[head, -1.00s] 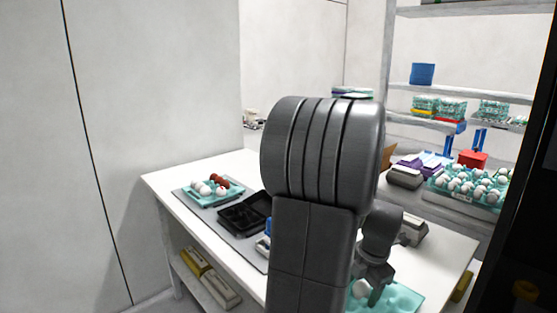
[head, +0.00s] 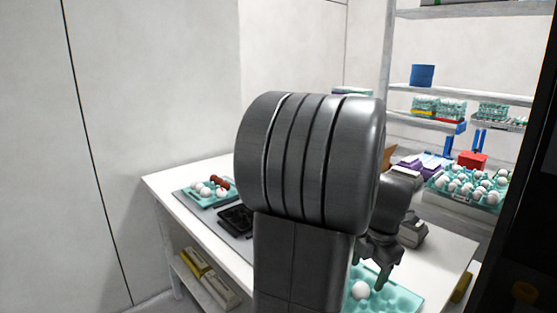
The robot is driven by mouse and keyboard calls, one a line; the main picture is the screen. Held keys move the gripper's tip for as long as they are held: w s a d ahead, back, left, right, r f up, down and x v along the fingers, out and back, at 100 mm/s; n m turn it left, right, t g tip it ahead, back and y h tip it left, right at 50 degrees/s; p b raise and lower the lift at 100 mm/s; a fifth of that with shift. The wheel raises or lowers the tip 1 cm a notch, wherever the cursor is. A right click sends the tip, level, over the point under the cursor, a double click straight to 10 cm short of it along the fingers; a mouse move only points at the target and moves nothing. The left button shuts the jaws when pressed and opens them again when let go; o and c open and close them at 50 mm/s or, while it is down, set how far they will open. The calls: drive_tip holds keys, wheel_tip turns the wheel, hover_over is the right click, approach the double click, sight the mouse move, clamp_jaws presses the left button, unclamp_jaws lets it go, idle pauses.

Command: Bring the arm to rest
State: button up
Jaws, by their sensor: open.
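My gripper (head: 369,279) shows to the right of my dark arm, which fills the middle of the head view. It points down, open and empty, above a teal egg tray (head: 405,301) at the table's front right. A white egg (head: 360,290) sits in that tray, just below and left of the gripper's fingers, apart from them as far as I can tell. My arm hides the middle of the table.
The white table (head: 165,187) carries a teal tray (head: 199,202) with white and brown eggs and a black tray (head: 236,220) at left. A tray full of eggs (head: 484,204) stands at right. Shelves (head: 455,96) rise behind. A wall (head: 150,80) is at left.

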sight(363, 286)
wheel_tip(363, 286, up, 7)
drive_tip(key=f, duration=1.3)
drive_tip(key=shift+w+a+f+b, duration=0.2)
drive_tip(key=shift+w+f+b, duration=0.15)
wheel_tip(363, 286, up, 10)
drive_tip(key=p, duration=0.8)
drive_tip(key=shift+r, duration=0.1)
drive_tip(key=shift+w+d+r+n+b, duration=0.1)
drive_tip(key=shift+w+d+n+b, duration=0.25)
drive_tip(key=shift+w+b, duration=0.65)
drive_tip(key=shift+w+d+r+n+b, duration=0.1)
drive_tip(key=shift+w+d+n+b, duration=0.25)
drive_tip(key=shift+w+b, duration=0.6)
drive_tip(key=shift+w+d+r+n+b, duration=0.1)
drive_tip(key=shift+w+d+n+b, duration=0.35)
drive_tip(key=shift+b, duration=0.9)
drive_tip(key=shift+w+a+f+m, duration=0.1)
drive_tip(key=shift+m, duration=0.15)
